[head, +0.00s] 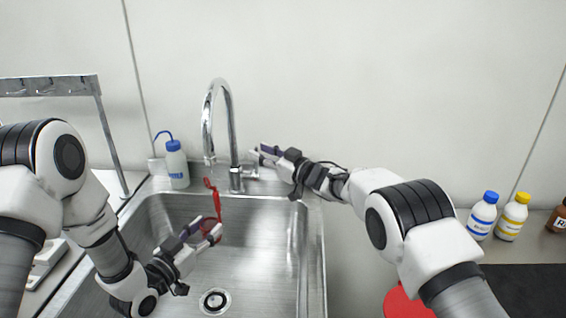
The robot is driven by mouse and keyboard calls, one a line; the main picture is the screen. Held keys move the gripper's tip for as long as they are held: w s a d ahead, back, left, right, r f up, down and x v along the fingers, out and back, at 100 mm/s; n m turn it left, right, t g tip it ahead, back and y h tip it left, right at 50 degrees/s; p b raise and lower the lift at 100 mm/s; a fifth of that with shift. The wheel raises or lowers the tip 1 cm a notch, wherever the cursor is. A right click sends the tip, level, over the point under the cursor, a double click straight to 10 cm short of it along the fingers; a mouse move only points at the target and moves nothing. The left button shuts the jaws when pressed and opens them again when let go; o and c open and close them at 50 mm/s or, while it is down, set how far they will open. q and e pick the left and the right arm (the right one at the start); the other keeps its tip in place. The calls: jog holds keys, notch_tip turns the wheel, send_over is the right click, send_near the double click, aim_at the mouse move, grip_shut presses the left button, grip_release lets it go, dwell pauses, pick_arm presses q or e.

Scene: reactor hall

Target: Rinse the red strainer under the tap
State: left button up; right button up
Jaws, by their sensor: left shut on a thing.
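The red strainer (218,207) is over the sink, below the tap spout. One red end points up towards the spout and its round part is low, partly hidden by gripper fingers. My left gripper (203,231) is shut on the strainer. The chrome tap (233,125) has a tall curved neck and stands at the sink's back edge. I cannot tell whether water is running. My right gripper (257,155) is beside the tap's base, above the tap lever (250,173). Its fingers look apart, with nothing between them; contact with the lever is unclear.
The steel sink (262,213) has a drain (214,301) at the bottom. A blue-capped wash bottle (177,166) stands behind its left corner. A blue-capped bottle (482,216), a yellow-capped bottle (512,217) and a brown bottle (558,217) stand right. A red object (405,304) is at the lower edge.

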jog(key=v, duration=0.9)
jog(key=shift+s+d, duration=0.15)
grip_shut()
jog(key=s+d+f+n, duration=0.15)
jog(key=s+n, duration=0.35)
jog(key=n, duration=1.4)
jog(key=w+d+x, duration=0.1)
jog(key=x, duration=1.1)
jog(key=shift+w+m, duration=0.3)
jog(key=shift+w, duration=0.25)
